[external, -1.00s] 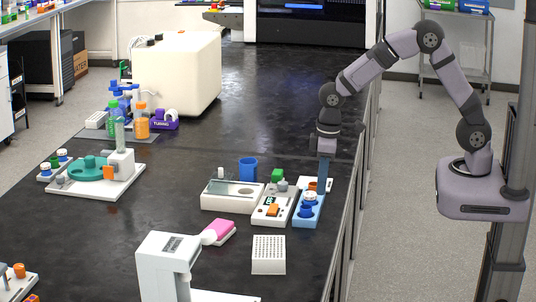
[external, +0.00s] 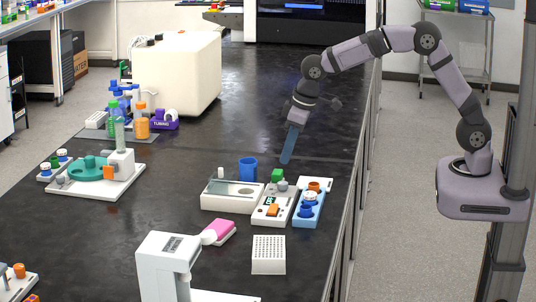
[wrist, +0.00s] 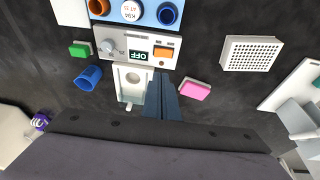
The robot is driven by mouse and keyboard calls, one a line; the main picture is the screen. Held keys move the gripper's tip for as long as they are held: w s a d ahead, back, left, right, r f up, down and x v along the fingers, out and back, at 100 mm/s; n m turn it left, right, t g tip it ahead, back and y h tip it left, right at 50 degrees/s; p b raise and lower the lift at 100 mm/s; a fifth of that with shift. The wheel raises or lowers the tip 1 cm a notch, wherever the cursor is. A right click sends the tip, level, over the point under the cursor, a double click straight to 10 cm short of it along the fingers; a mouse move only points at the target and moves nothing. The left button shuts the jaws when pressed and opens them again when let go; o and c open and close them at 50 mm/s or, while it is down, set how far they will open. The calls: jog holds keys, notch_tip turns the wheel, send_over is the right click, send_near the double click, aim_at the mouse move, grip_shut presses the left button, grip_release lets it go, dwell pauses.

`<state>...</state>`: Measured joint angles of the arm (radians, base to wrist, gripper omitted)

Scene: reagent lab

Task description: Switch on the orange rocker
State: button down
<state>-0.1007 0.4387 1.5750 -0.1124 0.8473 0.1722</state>
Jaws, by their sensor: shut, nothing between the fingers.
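The orange rocker (external: 273,210) sits at the front of a white control box (external: 262,219) on the dark bench. In the wrist view the orange rocker (wrist: 164,52) is beside a small dark display (wrist: 138,56) that reads OFF upside down, with a grey knob (wrist: 109,46) further left. My gripper (external: 286,161) is shut and empty, tilted in the air above and behind the box. In the wrist view the closed blue fingers of my gripper (wrist: 161,84) point toward the box, apart from the rocker.
A blue rack (external: 307,211) with round caps stands right of the box. A white tray device (external: 232,203) is at its left, a green block (external: 278,175) and blue cup (external: 248,168) behind. A pink block (external: 218,231) and white perforated rack (external: 268,267) stand in front.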

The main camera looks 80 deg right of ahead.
jog(key=p, duration=0.4)
send_over(274, 206)
jog(key=s, duration=0.1)
notch_tip(274, 206, down, 12)
jog(key=shift+a+r, duration=0.1)
jog(key=shift+f+p, duration=0.3)
jog(key=shift+f, duration=0.5)
jog(key=shift+f, duration=0.1)
